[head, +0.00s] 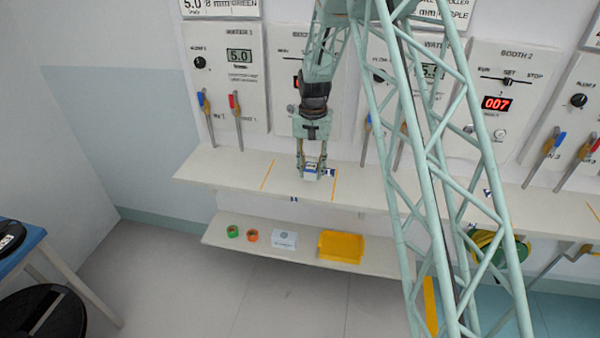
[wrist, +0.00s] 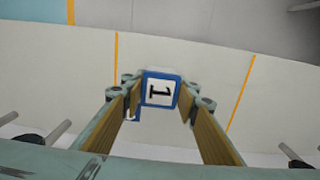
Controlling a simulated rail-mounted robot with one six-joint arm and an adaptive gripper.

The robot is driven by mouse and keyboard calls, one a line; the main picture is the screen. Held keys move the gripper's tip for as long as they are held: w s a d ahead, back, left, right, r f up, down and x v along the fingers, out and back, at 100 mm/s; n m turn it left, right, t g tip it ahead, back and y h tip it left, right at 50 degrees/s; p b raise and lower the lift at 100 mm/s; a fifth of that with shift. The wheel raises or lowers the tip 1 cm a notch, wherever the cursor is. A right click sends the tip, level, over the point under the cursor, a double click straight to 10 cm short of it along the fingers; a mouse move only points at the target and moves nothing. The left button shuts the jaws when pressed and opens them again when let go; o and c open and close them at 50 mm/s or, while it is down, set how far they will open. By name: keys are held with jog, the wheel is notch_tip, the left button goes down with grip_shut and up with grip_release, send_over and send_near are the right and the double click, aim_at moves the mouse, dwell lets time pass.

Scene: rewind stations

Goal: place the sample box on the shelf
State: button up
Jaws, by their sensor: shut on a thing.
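The sample box (head: 312,167) is small, white and blue, and sits between the fingers of my gripper (head: 311,174) in the head view. In the wrist view, its white top face with a blue rim and a black "1" (wrist: 160,89) shows between the fingertips (wrist: 159,96). My gripper is shut on it and points down over the upper shelf (head: 230,168), between two orange lines. The fingers hide the box's sides. I cannot tell whether its underside touches the shelf.
A blue and white marking (head: 329,173) lies just right of the box. The lower shelf (head: 262,246) holds a green roll (head: 233,231), an orange roll (head: 251,235), a white box (head: 283,240) and a yellow tray (head: 340,246).

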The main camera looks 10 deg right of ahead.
send_over(300, 178)
jog(key=shift+s+d+f, duration=0.2)
jog(key=shift+s+f, duration=0.05)
jog(key=shift+s, duration=0.05)
jog(key=shift+w+a, duration=0.1)
jog(key=shift+w, duration=0.1)
jog(key=shift+w+a+f, duration=0.1)
jog(key=shift+w+f, duration=0.1)
jog(key=shift+f, duration=0.05)
jog(key=shift+f+b, duration=0.5)
jog(key=shift+f, duration=1.05)
jog(key=shift+f, duration=0.15)
jog(key=o, duration=0.9)
